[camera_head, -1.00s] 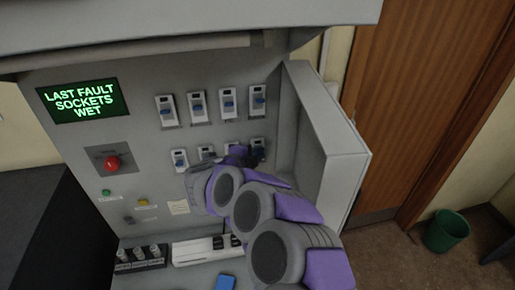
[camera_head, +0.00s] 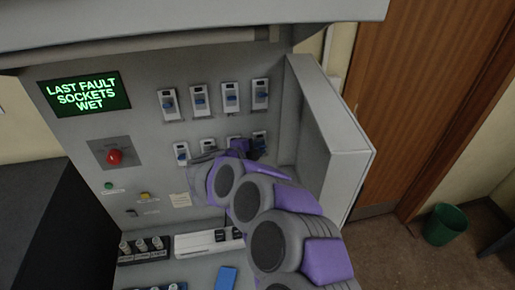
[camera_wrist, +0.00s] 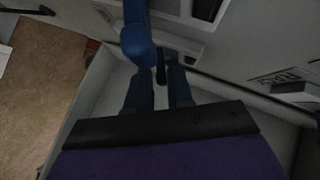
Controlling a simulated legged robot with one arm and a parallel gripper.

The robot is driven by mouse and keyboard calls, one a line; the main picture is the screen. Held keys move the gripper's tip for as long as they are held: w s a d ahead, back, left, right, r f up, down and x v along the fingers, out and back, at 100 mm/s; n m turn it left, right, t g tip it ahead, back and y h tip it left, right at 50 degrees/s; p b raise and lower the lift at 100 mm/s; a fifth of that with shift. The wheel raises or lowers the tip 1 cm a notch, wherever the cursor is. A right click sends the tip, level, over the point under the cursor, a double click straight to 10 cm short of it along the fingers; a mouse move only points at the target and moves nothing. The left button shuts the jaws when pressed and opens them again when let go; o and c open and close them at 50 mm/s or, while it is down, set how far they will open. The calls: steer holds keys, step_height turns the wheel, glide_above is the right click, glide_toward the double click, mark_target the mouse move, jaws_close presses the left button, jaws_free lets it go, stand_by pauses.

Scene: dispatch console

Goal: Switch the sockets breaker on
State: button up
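The breakers stand in two rows on the grey panel, white with blue levers. The upper row (camera_head: 199,101) is clear to see. In the lower row, the left breaker (camera_head: 182,154) shows, while the others are partly hidden by my arm. Their labels are too small to read, so I cannot tell which is the sockets breaker. My gripper (camera_head: 245,148) is at the right end of the lower row, partly hidden. In the wrist view, its two dark fingers (camera_wrist: 157,84) stand apart. A blue lever (camera_wrist: 137,42) is just beyond them; contact is unclear.
A green-lettered screen (camera_head: 86,93) reads "LAST FAULT SOCKETS WET". A red button (camera_head: 114,157) is below it. A grey side wall (camera_head: 335,130) projects right of the breakers, close to my arm. A blue object (camera_head: 226,279) lies on the console below.

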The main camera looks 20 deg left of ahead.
steer(key=shift+r, duration=0.1)
steer(key=b+v, duration=0.2)
steer(key=v, duration=1.5)
steer(key=shift+a, duration=0.2)
steer(key=shift+s, duration=0.15)
